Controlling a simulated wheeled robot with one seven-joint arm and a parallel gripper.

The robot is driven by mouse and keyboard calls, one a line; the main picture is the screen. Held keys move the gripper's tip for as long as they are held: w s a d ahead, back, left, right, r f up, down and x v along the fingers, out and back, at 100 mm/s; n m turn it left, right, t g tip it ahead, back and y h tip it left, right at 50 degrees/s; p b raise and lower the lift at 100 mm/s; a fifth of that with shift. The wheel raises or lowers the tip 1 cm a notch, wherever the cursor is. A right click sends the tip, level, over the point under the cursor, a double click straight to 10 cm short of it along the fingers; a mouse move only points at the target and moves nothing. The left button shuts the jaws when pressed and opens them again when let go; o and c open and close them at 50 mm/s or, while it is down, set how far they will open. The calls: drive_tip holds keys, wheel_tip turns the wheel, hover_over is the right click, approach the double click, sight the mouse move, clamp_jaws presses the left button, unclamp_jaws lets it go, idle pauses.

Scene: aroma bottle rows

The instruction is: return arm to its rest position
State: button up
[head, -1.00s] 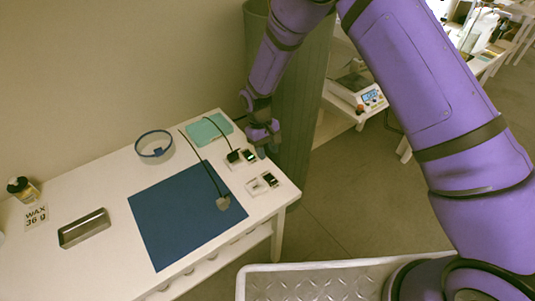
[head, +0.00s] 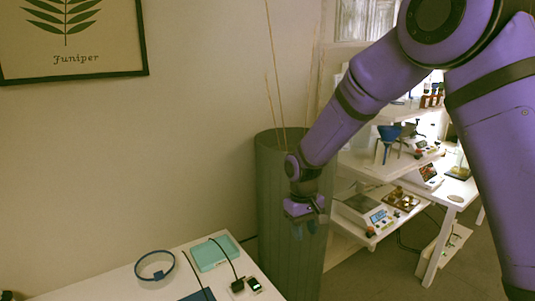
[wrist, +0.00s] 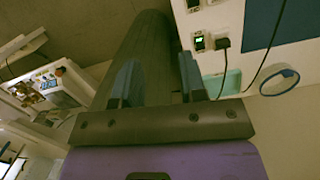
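My gripper (head: 306,226) hangs at the end of my purple arm, in front of the tall grey-green bin in the head view. In the wrist view my gripper (wrist: 158,82) shows two fingers standing well apart with nothing between them. The gripper is open and empty, clear of the white table (head: 95,284).
The grey-green bin (head: 275,205) with thin sticks stands beside the table. On the table are a blue ring (head: 155,266), a teal pad (head: 211,254) and a black plug with cable (head: 238,285). White shelves with scales (head: 372,213) stand at the right.

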drive_tip(key=s+d+r+m+t, duration=0.1)
drive_tip(key=s+d+r, duration=0.45)
drive_tip(key=r, duration=0.35)
drive_tip(key=s+d+r+m+t, duration=0.2)
drive_tip(key=s+d+r, duration=0.4)
drive_tip(key=r, duration=0.4)
drive_tip(key=s+d+r+m+t, duration=0.1)
drive_tip(key=s+d, duration=0.3)
drive_tip(key=s, duration=0.5)
drive_tip(key=s+d+r+m+t, duration=0.1)
drive_tip(key=s+d+r, duration=0.3)
drive_tip(key=s, duration=0.5)
drive_tip(key=shift+d+t+y, duration=0.4)
drive_tip(key=shift+d+t, duration=0.1)
drive_tip(key=shift+t, duration=0.2)
